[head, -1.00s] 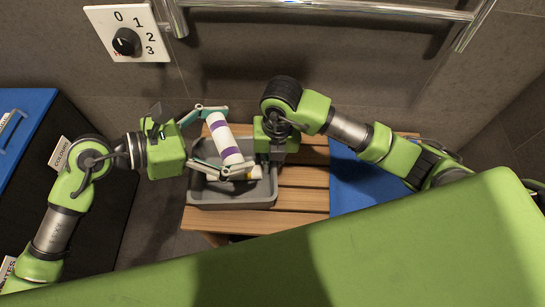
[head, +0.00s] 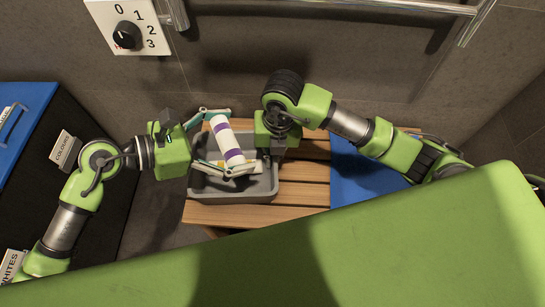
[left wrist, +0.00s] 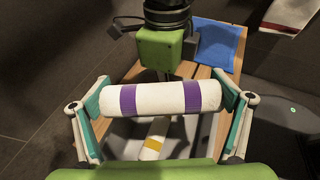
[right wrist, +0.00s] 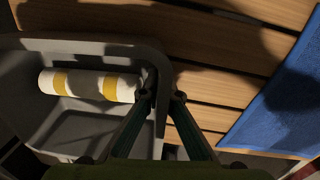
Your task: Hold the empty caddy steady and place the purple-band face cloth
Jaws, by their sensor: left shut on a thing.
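The purple-band face cloth (head: 220,127) is a white roll with two purple bands. My left gripper (head: 229,141) is shut on it end to end and holds it over the grey caddy (head: 245,196). The cloth also shows between the fingers in the left wrist view (left wrist: 155,98). The caddy stands on the slatted wooden bench and holds a yellow-band cloth (right wrist: 88,85) along one side. My right gripper (right wrist: 161,97) has its fingers on both sides of the caddy's wall and looks shut on it. In the head view its fingertips are hidden.
A blue cloth or mat (head: 360,178) lies on the wooden bench (head: 305,172) right of the caddy. A metal rail (head: 330,8) and a dial plate (head: 128,28) are on the wall behind. Labelled dark bins with blue tops (head: 25,105) stand at the left.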

